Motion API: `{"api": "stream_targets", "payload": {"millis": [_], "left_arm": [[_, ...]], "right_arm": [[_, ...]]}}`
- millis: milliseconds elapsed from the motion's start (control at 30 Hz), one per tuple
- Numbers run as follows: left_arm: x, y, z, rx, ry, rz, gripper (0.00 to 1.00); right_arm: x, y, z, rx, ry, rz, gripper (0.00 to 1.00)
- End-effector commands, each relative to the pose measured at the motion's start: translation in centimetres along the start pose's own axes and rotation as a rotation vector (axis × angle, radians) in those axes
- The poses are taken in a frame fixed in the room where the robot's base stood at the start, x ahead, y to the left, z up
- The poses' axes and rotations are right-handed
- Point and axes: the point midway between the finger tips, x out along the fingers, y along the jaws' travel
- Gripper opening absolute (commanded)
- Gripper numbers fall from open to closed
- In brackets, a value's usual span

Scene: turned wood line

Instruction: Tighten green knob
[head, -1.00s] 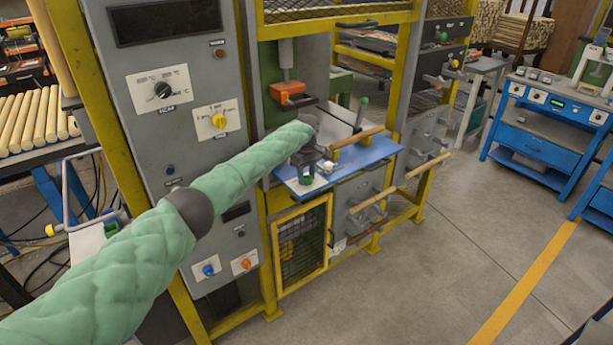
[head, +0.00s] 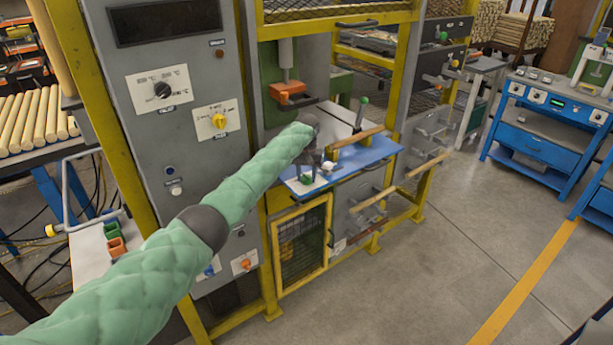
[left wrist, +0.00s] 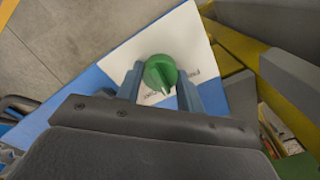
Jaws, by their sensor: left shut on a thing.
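The green knob (left wrist: 160,74) sits on a white label plate (left wrist: 185,45) with small print, on the blue shelf. In the left wrist view my left gripper (left wrist: 163,84) has one finger on each side of the knob and is shut on it. In the head view the knob (head: 306,178) is a small green spot at the shelf's front left, just below my left gripper (head: 308,165). The arm partly covers that area. My right gripper does not show.
The blue shelf (head: 375,154) also carries a wooden bar (head: 362,134) and a lever with a green ball (head: 364,101). Wooden handles (head: 425,166) stick out at the right. A grey control panel (head: 190,130) stands left of the shelf. The floor at right is clear.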

Motion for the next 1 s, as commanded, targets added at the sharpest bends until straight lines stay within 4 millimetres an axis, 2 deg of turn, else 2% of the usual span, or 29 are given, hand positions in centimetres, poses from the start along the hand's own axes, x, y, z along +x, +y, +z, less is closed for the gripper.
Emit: {"api": "stream_targets", "payload": {"millis": [333,600,1000], "left_arm": [[-0.2,0.1,-0.1,0.322,0.002,0.0,0.14],[-0.2,0.1,-0.1,0.53,0.002,0.0,0.14],[-0.2,0.0,-0.1,0.686,0.003,0.0,0.14]], "right_arm": [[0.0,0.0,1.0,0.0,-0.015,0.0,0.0],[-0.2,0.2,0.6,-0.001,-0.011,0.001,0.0],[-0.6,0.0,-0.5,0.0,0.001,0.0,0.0]]}}
